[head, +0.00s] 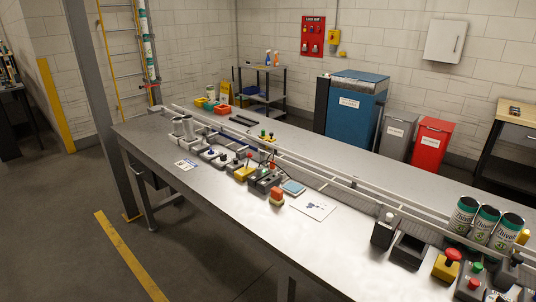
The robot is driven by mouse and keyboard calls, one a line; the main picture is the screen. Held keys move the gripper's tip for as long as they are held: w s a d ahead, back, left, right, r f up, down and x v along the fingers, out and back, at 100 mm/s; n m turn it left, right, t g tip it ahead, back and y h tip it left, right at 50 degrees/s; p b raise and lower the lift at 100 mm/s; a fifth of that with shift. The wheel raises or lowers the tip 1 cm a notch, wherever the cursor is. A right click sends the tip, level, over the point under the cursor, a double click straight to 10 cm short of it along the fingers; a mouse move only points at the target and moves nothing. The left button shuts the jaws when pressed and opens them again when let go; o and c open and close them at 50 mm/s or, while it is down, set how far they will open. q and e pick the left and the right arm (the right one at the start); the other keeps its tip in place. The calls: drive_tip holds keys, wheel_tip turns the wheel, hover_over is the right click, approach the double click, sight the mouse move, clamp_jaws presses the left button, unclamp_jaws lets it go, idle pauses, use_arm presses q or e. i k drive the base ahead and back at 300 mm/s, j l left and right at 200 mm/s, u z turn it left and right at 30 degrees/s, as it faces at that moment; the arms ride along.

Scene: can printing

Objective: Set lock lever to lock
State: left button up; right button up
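Neither of my grippers is in view. A row of small control boxes stands along the near side of the long metal table (225,215). They include a yellow box (243,174), a dark box with small levers or knobs (264,178) and a box with an orange-red top (277,197). At the right end are a yellow box with a red mushroom button (447,266) and a grey box with green and red buttons (470,285). The lock lever cannot be told apart from the other controls at this size, and its setting cannot be read.
A conveyor rail (330,183) runs along the table, with printed cans (484,223) at its right end. A white sheet (313,206) lies mid-table. A blue bin (352,102), a red bin (430,145) and a shelf stand behind. The floor in front is clear.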

sight(250, 155)
drive_tip(key=u, duration=0.25)
drive_tip(key=i+j+z, duration=0.15)
drive_tip(key=i+j, duration=0.15)
drive_tip(key=i+j+z, duration=0.15)
drive_tip(key=i+j, duration=0.15)
drive_tip(key=i+j+z, duration=0.15)
drive_tip(key=i+j, duration=0.15)
drive_tip(key=i+j+z, duration=0.15)
drive_tip(key=j, duration=0.35)
drive_tip(key=i+j+z, duration=0.15)
drive_tip(key=i+j, duration=0.15)
drive_tip(key=j, duration=0.15)
